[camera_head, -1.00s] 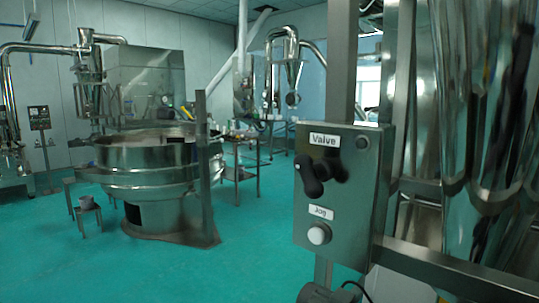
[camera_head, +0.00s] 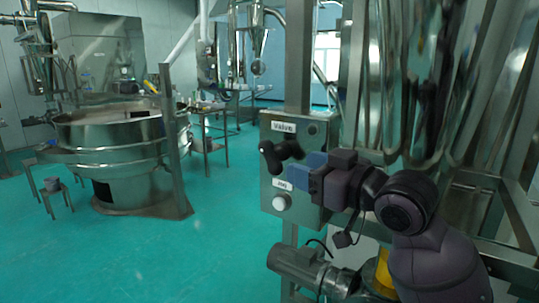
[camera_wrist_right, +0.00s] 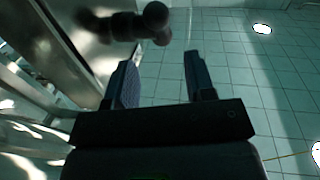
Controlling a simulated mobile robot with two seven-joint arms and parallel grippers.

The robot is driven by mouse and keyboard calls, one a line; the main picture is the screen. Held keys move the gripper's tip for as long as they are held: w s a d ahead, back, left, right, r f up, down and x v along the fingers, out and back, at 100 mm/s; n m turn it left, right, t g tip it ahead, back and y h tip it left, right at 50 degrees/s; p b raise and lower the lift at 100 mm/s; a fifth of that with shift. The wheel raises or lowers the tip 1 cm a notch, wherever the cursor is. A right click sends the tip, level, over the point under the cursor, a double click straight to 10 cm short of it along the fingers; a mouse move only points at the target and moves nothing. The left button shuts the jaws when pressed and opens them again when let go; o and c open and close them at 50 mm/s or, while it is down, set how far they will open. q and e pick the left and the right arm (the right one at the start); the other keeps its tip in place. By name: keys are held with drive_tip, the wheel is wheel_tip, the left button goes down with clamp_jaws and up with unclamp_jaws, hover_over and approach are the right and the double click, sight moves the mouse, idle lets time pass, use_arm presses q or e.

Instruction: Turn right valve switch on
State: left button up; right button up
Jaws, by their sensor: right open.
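The black valve switch (camera_head: 272,157) sits on a grey metal control box (camera_head: 268,193), under a label reading "Valve". Its handle points down and to the left. My right gripper (camera_head: 301,170) is just right of the switch, in front of the box, and partly covers it. In the right wrist view its two fingers (camera_wrist_right: 162,68) are apart with nothing between them. The dark switch handle (camera_wrist_right: 128,26) shows there beyond the fingertips, above and mostly to the left, apart from them. My left gripper is not in view.
A white button (camera_head: 281,202) labelled "Jog" is lower on the box. A large round steel sieve (camera_head: 110,150) stands at left. Shiny steel vessels (camera_head: 400,80) and frame bars crowd the right. Open green floor (camera_head: 225,235) lies between sieve and box.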

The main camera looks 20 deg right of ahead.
sight(275, 158)
use_arm(q)
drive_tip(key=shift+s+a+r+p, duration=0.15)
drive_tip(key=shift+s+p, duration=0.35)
drive_tip(key=shift+p, duration=0.15)
use_arm(e)
drive_tip(key=x, duration=0.9)
drive_tip(key=c, duration=0.9)
